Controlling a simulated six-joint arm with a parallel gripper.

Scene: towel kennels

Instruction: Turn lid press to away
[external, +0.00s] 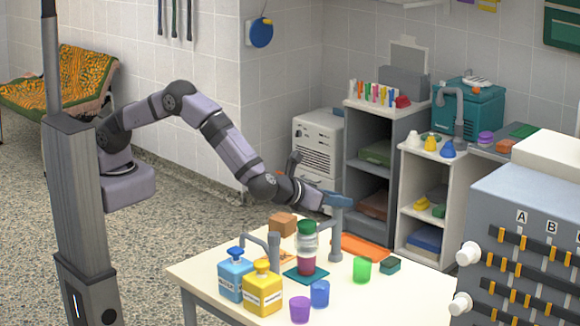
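What looks like the lid press (336,238) is a grey post on the cream table with a blue top piece (340,199). A clear jar (306,241) with a green lid and dark red contents stands upright on a teal mat (305,274), just left of the post. My gripper (318,205) is at the end of the arm, beside the blue top piece and above the jar's right side. I cannot tell whether it touches the blue piece or how its fingers stand. The press's facing is hard to make out.
A bent grey pipe (274,255), blue bottle (236,279) and yellow bottle (262,292) stand left of the jar. Purple (300,310), blue (320,294) and green (362,269) cups stand in front and right. An orange tray (362,247) and brown block (283,224) lie behind.

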